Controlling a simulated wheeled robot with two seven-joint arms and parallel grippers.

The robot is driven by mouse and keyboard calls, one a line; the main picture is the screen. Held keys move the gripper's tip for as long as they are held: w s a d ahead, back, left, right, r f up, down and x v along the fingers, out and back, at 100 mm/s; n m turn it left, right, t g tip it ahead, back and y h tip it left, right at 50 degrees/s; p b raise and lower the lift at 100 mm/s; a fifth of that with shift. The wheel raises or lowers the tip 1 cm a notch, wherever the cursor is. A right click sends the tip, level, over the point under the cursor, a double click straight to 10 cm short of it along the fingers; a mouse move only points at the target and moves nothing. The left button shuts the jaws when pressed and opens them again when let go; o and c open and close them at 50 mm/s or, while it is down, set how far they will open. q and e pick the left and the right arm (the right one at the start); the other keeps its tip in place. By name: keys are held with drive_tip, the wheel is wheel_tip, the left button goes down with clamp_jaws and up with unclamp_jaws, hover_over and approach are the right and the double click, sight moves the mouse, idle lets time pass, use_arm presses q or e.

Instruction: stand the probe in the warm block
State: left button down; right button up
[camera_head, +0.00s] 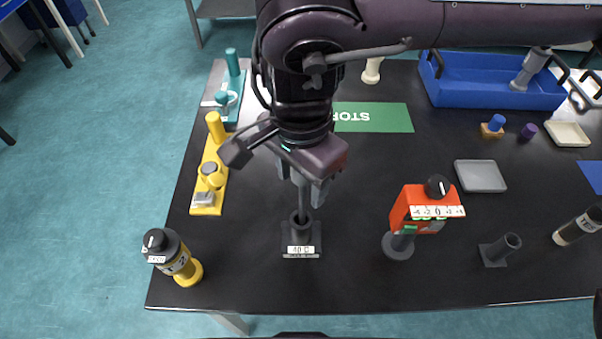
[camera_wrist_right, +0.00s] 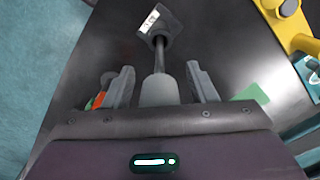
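The probe stands upright with its thin dark rod (camera_head: 301,200) going down into the socket of the black block (camera_head: 301,234) labelled "40 C", near the front of the table. In the right wrist view the probe's grey handle (camera_wrist_right: 160,90) lies between my right gripper's fingers (camera_wrist_right: 160,86), with a visible gap on each side. The block also shows at the top of that view (camera_wrist_right: 161,24). In the head view my right gripper (camera_head: 303,182) is directly above the block, pointing down, and hides the handle's upper part. My left gripper is not in view.
A red device with a dial (camera_head: 424,210) stands right of the block, then a black tube holder (camera_head: 501,250). A yellow-based bottle (camera_head: 172,256) and yellow fixture (camera_head: 210,170) stand left. A green STOP mat (camera_head: 385,117), grey tray (camera_head: 480,176) and blue bin (camera_head: 470,92) lie farther back.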

wheel_tip(320, 180, up, 12)
drive_tip(key=shift+r+p, duration=0.2)
drive_tip(key=shift+p, duration=0.8)
